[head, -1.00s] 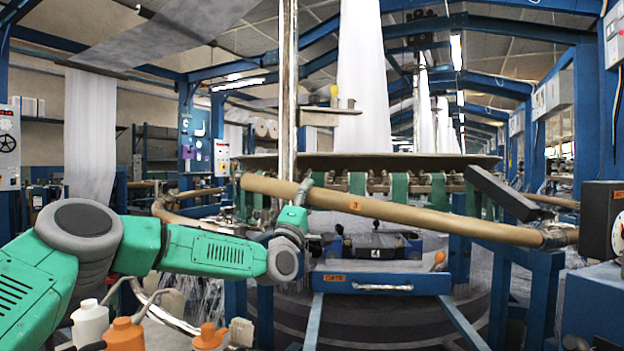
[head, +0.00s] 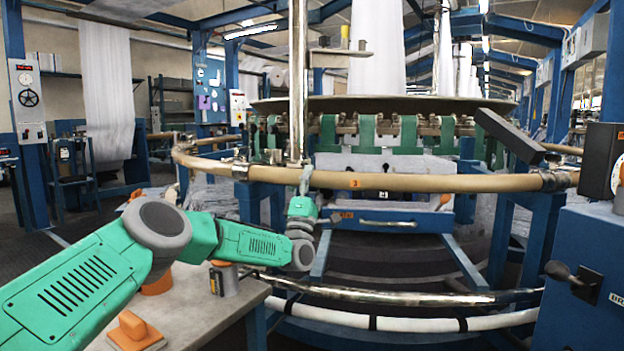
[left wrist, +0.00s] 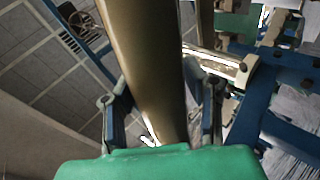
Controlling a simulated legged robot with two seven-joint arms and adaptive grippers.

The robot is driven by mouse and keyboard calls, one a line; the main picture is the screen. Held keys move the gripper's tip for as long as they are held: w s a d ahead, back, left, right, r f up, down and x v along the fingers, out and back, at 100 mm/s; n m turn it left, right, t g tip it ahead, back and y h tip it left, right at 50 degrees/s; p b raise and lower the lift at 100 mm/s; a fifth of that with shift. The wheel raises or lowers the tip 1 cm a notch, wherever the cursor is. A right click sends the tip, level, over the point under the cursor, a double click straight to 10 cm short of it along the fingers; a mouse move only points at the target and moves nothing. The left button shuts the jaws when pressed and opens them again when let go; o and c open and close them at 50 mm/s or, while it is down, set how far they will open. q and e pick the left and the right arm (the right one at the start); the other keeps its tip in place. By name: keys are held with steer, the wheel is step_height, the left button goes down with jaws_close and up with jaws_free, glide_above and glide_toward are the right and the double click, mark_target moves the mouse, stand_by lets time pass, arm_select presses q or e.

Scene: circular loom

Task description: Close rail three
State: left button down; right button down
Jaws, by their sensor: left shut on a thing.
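Rail three (head: 420,183) is a tan curved tube with an orange label marked 3. In the head view it runs almost level in front of the loom. Its right end is at a metal joint (head: 553,180). Its left end is at the metal clamp (head: 240,166) on the neighbouring tan rail; I cannot tell whether it is latched there. My left gripper (head: 305,188) is shut on the rail near its left end. In the left wrist view the rail (left wrist: 148,60) passes between the two fingers (left wrist: 160,115). My right gripper is not in view.
A metal post (head: 298,80) rises just behind my left gripper. A grey bench (head: 215,310) with orange-topped items stands at lower left. A chrome rail (head: 400,294) and a white rail (head: 400,322) run low in front. A blue cabinet with a lever (head: 575,282) is at right.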

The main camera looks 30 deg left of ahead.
arm_select(q)
steer(key=shift+d+f+m+h, duration=0.15)
steer(key=shift+d+f+h, duration=0.1)
steer(key=shift+f, duration=0.2)
steer(key=shift+d+f+m+h, duration=0.15)
steer(key=shift+f+h, duration=0.1)
steer(key=shift+f, duration=0.2)
steer(key=c, duration=0.9)
jaws_free()
steer(key=shift+a+r, duration=0.1)
steer(key=shift+a+r, duration=0.1)
steer(key=shift+r, duration=0.05)
steer(key=shift+s+f, duration=0.1)
steer(key=shift+f, duration=0.15)
steer(key=s+d, duration=0.2)
steer(key=s, duration=1)
steer(key=shift+s+d+f, duration=0.15)
steer(key=shift+d+f, duration=0.15)
steer(key=shift+d, duration=0.05)
